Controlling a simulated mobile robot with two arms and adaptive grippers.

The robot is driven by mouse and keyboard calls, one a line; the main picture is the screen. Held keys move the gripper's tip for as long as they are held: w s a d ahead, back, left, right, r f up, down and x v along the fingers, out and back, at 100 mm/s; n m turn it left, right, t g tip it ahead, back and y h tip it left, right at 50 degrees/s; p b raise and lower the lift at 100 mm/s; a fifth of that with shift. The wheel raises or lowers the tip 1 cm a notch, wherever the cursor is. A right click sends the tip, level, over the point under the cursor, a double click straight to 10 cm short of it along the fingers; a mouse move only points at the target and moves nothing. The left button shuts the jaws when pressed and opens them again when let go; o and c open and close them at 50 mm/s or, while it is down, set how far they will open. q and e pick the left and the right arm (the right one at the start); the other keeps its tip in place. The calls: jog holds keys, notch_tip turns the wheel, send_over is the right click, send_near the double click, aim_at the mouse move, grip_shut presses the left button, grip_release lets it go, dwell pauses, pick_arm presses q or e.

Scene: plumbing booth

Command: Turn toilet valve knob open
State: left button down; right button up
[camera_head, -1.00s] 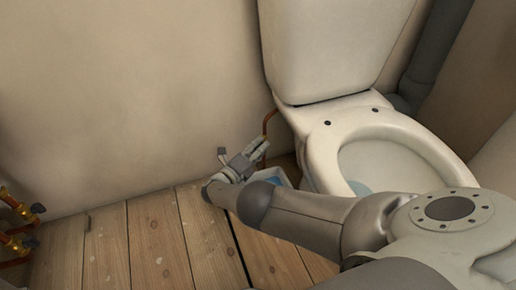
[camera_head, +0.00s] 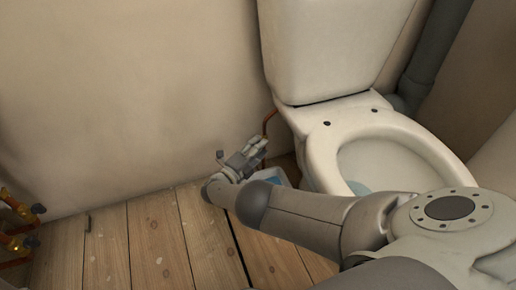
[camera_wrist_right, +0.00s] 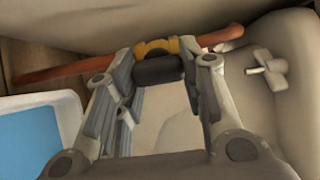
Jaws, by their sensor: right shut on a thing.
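The toilet valve shows in the right wrist view as a brass body (camera_wrist_right: 152,46) on a copper pipe (camera_wrist_right: 75,72), with a dark cylindrical knob (camera_wrist_right: 158,69) facing me. My right gripper (camera_wrist_right: 165,72) is shut on the knob, with one finger on each side of it. In the head view my right gripper (camera_head: 257,147) is low by the wall, left of the toilet (camera_head: 318,150). The copper pipe (camera_head: 268,122) rises just beyond its fingertips. The valve itself is hidden by the gripper there. My left gripper is not in view.
A blue-and-white container (camera_wrist_right: 35,135) stands beside the gripper, close to the toilet's base. A pale wing-shaped fastener (camera_wrist_right: 270,78) is to the right. Brass valves on pipes (camera_head: 20,225) are at the far left. The wooden floor (camera_head: 150,240) between is clear.

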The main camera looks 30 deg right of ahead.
jog(key=shift+s, duration=0.1)
jog(key=o, duration=1)
